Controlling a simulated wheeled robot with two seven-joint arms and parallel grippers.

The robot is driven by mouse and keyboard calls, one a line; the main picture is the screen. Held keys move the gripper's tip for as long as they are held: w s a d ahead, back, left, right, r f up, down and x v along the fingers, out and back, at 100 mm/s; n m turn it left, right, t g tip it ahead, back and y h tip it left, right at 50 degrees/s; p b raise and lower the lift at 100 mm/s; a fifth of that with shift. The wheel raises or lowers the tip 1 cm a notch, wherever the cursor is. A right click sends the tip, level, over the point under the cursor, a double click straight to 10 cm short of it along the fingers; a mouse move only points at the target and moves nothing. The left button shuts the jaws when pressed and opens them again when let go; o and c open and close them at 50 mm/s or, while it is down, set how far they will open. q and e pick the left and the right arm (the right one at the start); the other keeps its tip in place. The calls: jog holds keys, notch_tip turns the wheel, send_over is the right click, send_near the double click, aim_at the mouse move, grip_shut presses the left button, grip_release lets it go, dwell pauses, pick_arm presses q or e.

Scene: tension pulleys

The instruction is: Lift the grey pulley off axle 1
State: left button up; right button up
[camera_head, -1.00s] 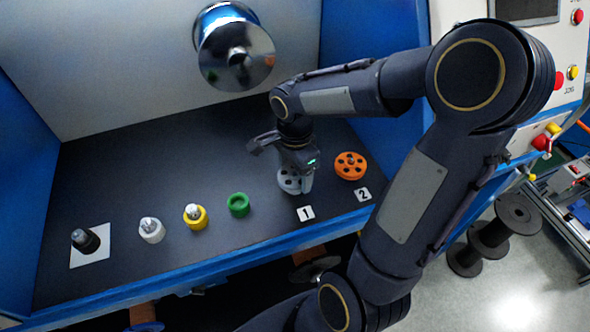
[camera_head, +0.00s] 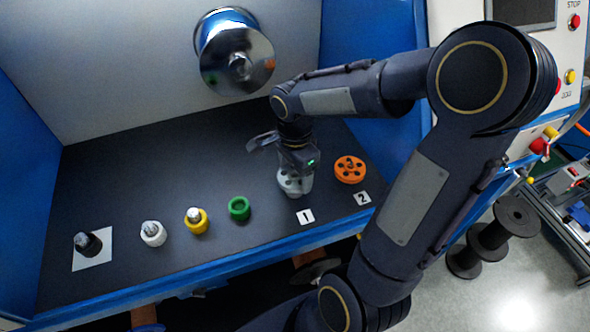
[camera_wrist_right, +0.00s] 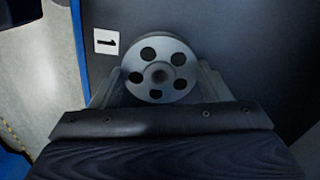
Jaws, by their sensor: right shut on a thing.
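The grey pulley (camera_head: 289,184), a disc with several round holes, is at axle 1, behind the card marked 1 (camera_head: 305,216). My right gripper (camera_head: 297,188) points down over it and is shut on it. In the right wrist view the pulley (camera_wrist_right: 160,70) sits between the two fingers of the gripper (camera_wrist_right: 160,84), one on each side. I cannot tell whether the pulley is clear of the axle, whose shaft is mostly hidden. My left gripper is not in view.
An orange pulley (camera_head: 350,169) sits close to the right, behind the card marked 2 (camera_head: 362,198). A green ring (camera_head: 239,208), a yellow piece (camera_head: 196,220), a white piece (camera_head: 153,233) and a black piece (camera_head: 88,243) stand to the left. A metal spool (camera_head: 236,52) is on the back wall.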

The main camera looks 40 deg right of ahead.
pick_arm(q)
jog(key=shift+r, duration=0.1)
pick_arm(e)
jog(key=shift+r, duration=0.15)
pick_arm(q)
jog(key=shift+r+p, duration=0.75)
jog(key=shift+p, duration=0.1)
pick_arm(e)
jog(key=shift+r, duration=1)
jog(key=shift+r, duration=0.1)
jog(key=shift+r+p, duration=0.75)
jog(key=shift+r, duration=0.15)
jog(key=shift+r+p, duration=0.6)
jog(key=shift+r, duration=0.15)
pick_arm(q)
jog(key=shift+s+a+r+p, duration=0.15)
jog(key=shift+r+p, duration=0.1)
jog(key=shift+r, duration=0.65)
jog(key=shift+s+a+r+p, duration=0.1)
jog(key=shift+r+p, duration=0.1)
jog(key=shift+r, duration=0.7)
pick_arm(e)
jog(key=shift+s+a+r, duration=0.15)
jog(key=shift+r, duration=0.2)
jog(key=shift+s+a+r, duration=0.1)
jog(key=shift+r, duration=0.25)
